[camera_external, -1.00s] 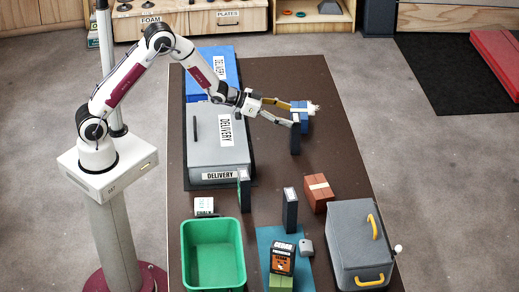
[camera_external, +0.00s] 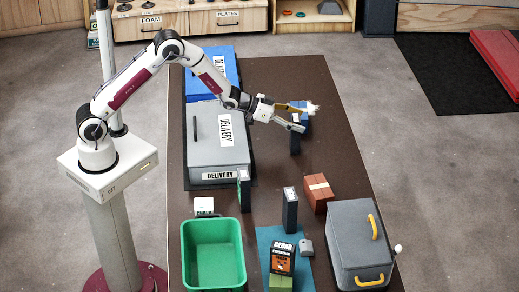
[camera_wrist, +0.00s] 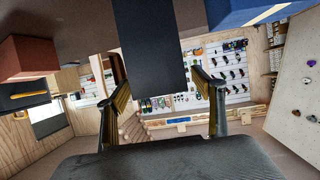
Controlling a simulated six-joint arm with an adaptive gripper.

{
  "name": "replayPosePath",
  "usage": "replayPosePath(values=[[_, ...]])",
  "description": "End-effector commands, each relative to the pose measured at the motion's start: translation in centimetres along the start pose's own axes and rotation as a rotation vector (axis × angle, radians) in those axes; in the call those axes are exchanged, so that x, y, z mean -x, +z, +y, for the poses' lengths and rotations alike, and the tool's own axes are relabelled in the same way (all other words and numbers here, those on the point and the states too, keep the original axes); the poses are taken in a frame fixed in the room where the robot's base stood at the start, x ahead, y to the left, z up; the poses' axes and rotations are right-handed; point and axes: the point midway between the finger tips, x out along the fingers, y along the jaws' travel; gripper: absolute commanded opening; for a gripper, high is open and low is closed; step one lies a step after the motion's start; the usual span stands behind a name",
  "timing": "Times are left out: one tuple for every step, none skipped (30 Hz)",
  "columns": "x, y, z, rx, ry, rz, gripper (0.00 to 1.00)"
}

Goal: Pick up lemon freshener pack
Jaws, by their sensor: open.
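No pack in view has a readable lemon label, so I cannot tell which is the lemon freshener pack. A dark upright pack (camera_external: 295,144) stands on the brown table by my gripper (camera_external: 301,118), its upper part partly hidden by a finger. In the wrist view my gripper (camera_wrist: 157,72) is open, with a dark flat face (camera_wrist: 151,40) between its fingers; contact is not visible. Other upright packs are a dark one with a white top label (camera_external: 290,212), one with a green side (camera_external: 244,192), and an orange-and-black cedar pack (camera_external: 282,258).
A grey delivery box (camera_external: 205,150) and a blue one (camera_external: 228,66) are to the left. Nearer the camera are a red-brown box (camera_external: 318,193), a green bin (camera_external: 212,225) and a grey case (camera_external: 352,225).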

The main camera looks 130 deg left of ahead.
Motion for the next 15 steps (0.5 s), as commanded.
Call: replayPosePath(values=[[0.01, 0.0, -0.01, 0.0, 0.0, 0.0, 0.68], [0.01, 0.0, -0.01, 0.0, 0.0, 0.0, 0.68], [0.01, 0.0, -0.01, 0.0, 0.0, 0.0, 0.68], [0.02, 0.0, -0.01, 0.0, 0.0, 0.0, 0.68], [0.02, 0.0, -0.01, 0.0, 0.0, 0.0, 0.68], [0.02, 0.0, -0.01, 0.0, 0.0, 0.0, 0.58], [0.02, 0.0, -0.01, 0.0, 0.0, 0.0, 0.5], [0.02, 0.0, -0.01, 0.0, 0.0, 0.0, 0.42], [0.02, 0.01, -0.01, 0.0, 0.0, 0.0, 0.32], [0.02, 0.01, -0.01, 0.0, 0.0, 0.0, 0.24], [0.02, 0.01, -0.01, 0.0, 0.0, 0.0, 0.16], [0.02, 0.01, -0.02, 0.0, 0.0, 0.0, 0.13], [0.02, -0.03, -0.02, 0.0, 0.0, 0.001, 0.13], [0.02, -0.03, -0.02, 0.0, 0.0, 0.001, 0.13], [0.02, -0.02, -0.02, 0.0, 0.0, 0.001, 0.13]])
